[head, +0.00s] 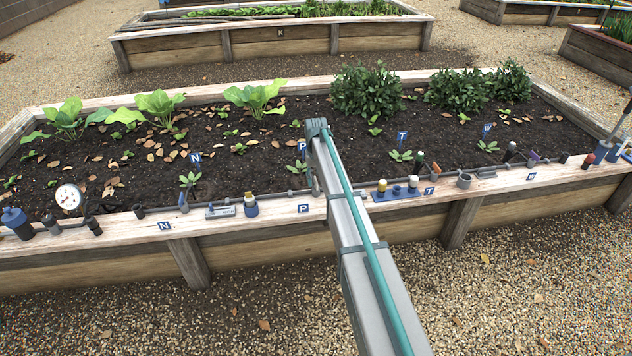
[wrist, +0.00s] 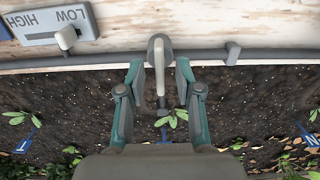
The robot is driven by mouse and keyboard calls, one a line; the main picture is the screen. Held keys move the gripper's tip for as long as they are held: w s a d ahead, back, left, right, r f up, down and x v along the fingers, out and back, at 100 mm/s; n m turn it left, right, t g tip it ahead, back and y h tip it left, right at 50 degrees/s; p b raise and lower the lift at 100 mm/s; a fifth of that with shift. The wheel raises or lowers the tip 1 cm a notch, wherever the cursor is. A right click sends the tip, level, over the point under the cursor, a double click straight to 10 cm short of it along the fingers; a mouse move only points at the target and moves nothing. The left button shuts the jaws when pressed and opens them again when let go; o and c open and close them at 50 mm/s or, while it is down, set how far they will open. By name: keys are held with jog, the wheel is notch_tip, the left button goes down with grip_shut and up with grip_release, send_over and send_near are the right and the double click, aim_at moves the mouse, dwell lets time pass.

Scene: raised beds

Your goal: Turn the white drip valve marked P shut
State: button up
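The drip valve sits on the grey pipe at the bed's edge. In the wrist view its round grey body (wrist: 159,47) is on the pipe. Its pale lever (wrist: 161,88) points straight down the picture, across the pipe. My gripper (wrist: 160,72) is open, with one finger on each side of the lever and a visible gap to both. In the head view my arm hides the valve; a blue P marker (head: 302,147) stands in the soil and a P plate (head: 303,208) is on the board beside my arm.
A HIGH/LOW slide switch (wrist: 62,30) is on the board, left of the valve in the wrist view. A pipe fitting (wrist: 233,52) is to the right. In the head view a blue fixture with knobs (head: 397,193) and a yellow-capped blue piece (head: 250,206) stand nearby.

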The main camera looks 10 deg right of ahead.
jog(key=shift+f, duration=0.2)
grip_shut()
